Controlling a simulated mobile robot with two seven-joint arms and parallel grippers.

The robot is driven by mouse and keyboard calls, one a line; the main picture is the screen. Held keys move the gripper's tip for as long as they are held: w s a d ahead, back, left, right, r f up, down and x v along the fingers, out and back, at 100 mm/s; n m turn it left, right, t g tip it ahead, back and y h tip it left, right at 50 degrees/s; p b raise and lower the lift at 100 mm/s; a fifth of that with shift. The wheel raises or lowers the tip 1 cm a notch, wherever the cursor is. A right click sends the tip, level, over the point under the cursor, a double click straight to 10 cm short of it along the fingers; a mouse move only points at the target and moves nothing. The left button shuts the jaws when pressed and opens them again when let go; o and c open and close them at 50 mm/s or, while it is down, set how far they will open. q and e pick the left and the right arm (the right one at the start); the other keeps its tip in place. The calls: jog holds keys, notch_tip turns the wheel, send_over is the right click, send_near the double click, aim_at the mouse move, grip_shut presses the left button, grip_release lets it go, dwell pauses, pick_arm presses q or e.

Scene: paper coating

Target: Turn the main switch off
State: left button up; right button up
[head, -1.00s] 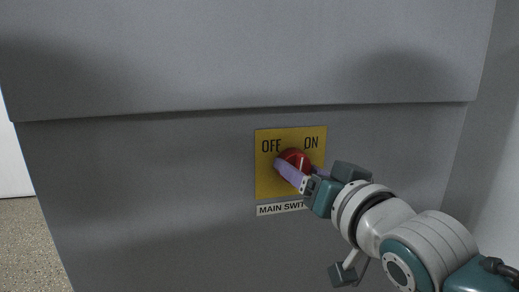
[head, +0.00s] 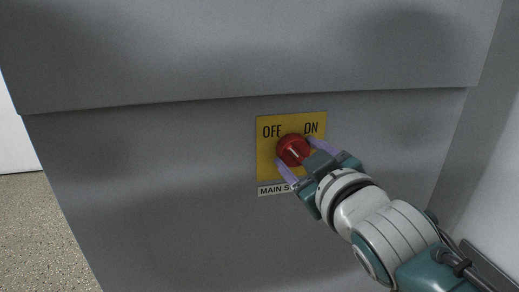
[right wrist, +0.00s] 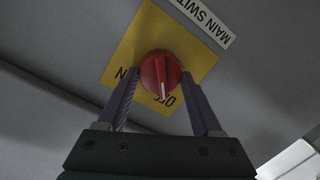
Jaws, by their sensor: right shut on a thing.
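The main switch is a round red knob (head: 293,150) on a yellow plate (head: 264,160) marked OFF at left and ON at right. It also shows in the right wrist view (right wrist: 160,72), where its white mark points toward the OFF lettering. My right gripper (head: 294,149) is at the knob, one purple finger on each side. In the right wrist view my right gripper (right wrist: 161,74) is shut on the knob, which partly covers the lettering. My left gripper is in neither view.
A white MAIN SWITCH label (head: 273,190) sits below the plate, partly hidden by my right gripper. The grey cabinet front (head: 160,190) is otherwise bare, with an overhanging upper edge above the plate. Speckled floor (head: 40,230) shows at left.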

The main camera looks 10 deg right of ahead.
jog(key=shift+n, duration=0.5)
jog(key=o, duration=1.4)
jog(key=s+p, duration=0.1)
jog(key=s, duration=0.2)
jog(key=s+p, duration=0.1)
jog(key=s, duration=0.2)
jog(key=s+r+p, duration=0.1)
jog(key=s+p, duration=0.1)
jog(key=s, duration=0.1)
jog(key=shift+s+d+r, duration=0.1)
jog(key=shift+s, duration=0.3)
jog(key=shift+r, duration=0.1)
